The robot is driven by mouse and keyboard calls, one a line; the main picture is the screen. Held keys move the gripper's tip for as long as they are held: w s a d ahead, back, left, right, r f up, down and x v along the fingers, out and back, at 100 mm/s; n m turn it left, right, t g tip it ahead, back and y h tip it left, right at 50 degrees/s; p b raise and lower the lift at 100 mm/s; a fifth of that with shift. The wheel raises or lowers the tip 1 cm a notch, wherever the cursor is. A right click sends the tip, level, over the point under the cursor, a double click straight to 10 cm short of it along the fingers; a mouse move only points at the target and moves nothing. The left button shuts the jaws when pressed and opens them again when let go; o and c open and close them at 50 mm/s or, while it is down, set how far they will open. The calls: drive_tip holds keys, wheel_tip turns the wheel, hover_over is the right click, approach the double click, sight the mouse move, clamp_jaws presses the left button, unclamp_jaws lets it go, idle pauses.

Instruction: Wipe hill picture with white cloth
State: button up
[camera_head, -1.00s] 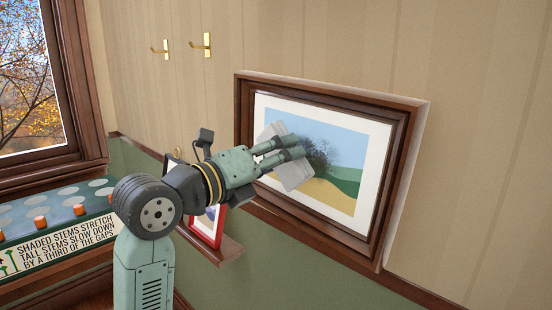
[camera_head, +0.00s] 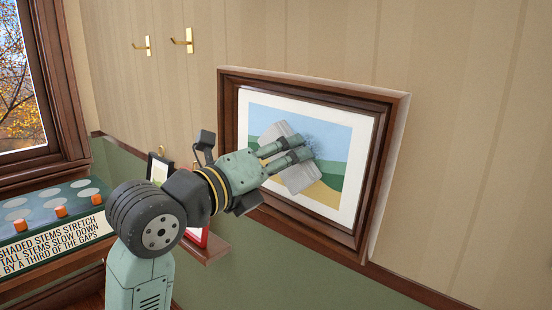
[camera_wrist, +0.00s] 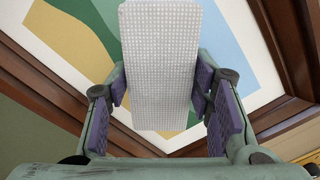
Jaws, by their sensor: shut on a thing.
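The hill picture (camera_head: 262,118) hangs on the wall in a dark wooden frame with a white mat. It shows blue sky, green hills and yellow ground. A faint dark smudge (camera_head: 316,143) shows on it just right of my gripper. My gripper (camera_head: 301,154) is shut on the white cloth (camera_head: 300,180), which lies in front of the picture's middle and appears to be against it. In the wrist view the dotted cloth (camera_wrist: 160,60) stands between my gripper's purple-padded fingers (camera_wrist: 160,105) and hides part of the picture (camera_wrist: 232,40).
Two brass hooks (camera_head: 182,41) are on the wall at upper left. A small ledge (camera_head: 215,248) below the picture holds a red frame (camera_head: 203,238) and a dark frame (camera_head: 158,168). A panel with orange knobs (camera_head: 61,212) stands at left under the window.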

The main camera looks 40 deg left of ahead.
sight(326, 165)
drive_tip(key=shift+s+d+f, duration=0.1)
drive_tip(key=shift+d+f, duration=0.05)
drive_tip(key=shift+d, duration=1.45)
drive_tip(key=shift+s+d+f, duration=0.1)
drive_tip(key=shift+d, duration=1.45)
drive_tip(key=shift+w+a+r+p, duration=0.15)
drive_tip(key=shift+a, duration=1.65)
drive_tip(key=shift+w+a+r+p, duration=0.1)
drive_tip(key=shift+a, duration=1.65)
drive_tip(key=shift+w+a+r+p, duration=0.15)
drive_tip(key=shift+a, duration=1.65)
drive_tip(key=shift+w+r, duration=0.1)
drive_tip(key=shift+r, duration=0.1)
drive_tip(key=shift+s+d+f+b, duration=0.15)
drive_tip(key=shift+d+b, duration=0.05)
drive_tip(key=shift+d, duration=1.6)
drive_tip(key=shift+s+d+f+b, duration=0.15)
drive_tip(key=shift+s+d+f, duration=0.05)
drive_tip(key=shift+d, duration=1.55)
drive_tip(key=shift+s+d+f+b, duration=0.15)
drive_tip(key=shift+d+b, duration=0.05)
drive_tip(key=shift+d, duration=1.6)
drive_tip(key=shift+w+a+r+p, duration=0.15)
drive_tip(key=shift+a, duration=1.65)
drive_tip(key=shift+w+a+r+p, duration=0.15)
drive_tip(key=shift+a+p, duration=0.05)
drive_tip(key=shift+a, duration=1.6)
drive_tip(key=shift+w+a+r+p, duration=0.15)
drive_tip(key=shift+a, duration=1.65)
